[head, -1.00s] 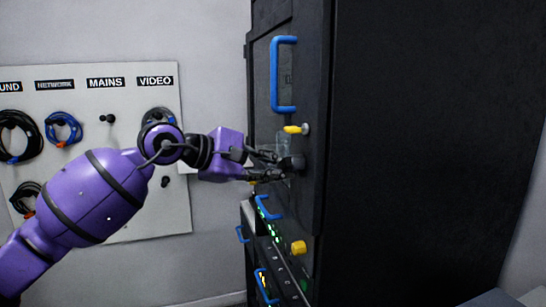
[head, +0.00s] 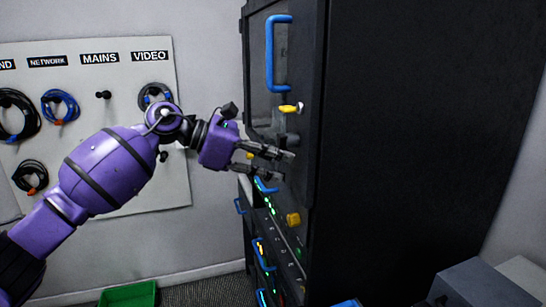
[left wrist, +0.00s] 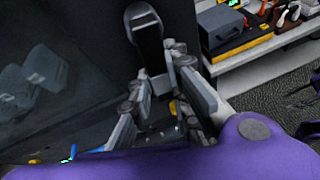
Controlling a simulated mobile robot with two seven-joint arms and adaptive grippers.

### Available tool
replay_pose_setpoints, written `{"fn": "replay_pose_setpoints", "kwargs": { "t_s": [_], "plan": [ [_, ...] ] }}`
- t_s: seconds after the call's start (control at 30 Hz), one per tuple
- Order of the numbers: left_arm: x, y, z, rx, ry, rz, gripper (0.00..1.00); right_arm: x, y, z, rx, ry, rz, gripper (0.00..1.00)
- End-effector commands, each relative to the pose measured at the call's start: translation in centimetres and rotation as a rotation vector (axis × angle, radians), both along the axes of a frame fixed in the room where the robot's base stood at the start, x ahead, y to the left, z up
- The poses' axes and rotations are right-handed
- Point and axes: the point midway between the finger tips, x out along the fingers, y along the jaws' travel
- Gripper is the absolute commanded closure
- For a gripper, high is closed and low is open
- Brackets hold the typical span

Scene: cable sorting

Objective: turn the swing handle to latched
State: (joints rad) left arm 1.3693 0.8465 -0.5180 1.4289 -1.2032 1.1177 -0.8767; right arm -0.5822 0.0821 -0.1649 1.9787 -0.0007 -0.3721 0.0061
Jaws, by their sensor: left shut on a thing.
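The black swing handle (left wrist: 145,30) runs down from the top of the left wrist view to between the fingers of my left gripper (left wrist: 162,95), which is shut on it. In the head view my left gripper (head: 286,166) is at the edge of the dark cabinet door, just below a dark handle mount (head: 292,137). The fingers hide most of the handle there, so its exact angle is hard to tell. My right gripper is not in view.
The black cabinet (head: 400,130) fills the right. A blue pull handle (head: 271,55) and a yellow knob (head: 289,108) sit above my gripper; another yellow knob (head: 293,219) is below. A cable board (head: 100,190) is on the left wall. A green bin (head: 128,295) stands on the floor.

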Motion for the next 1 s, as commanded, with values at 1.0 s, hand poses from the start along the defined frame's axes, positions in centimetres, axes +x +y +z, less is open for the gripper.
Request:
{"fn": "replay_pose_setpoints", "kwargs": {
  "t_s": [1.0],
  "plan": [
    [-0.56, -0.22, -0.23, -0.045, 0.146, -0.001, 0.65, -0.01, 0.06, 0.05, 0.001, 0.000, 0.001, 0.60]
  ]
}}
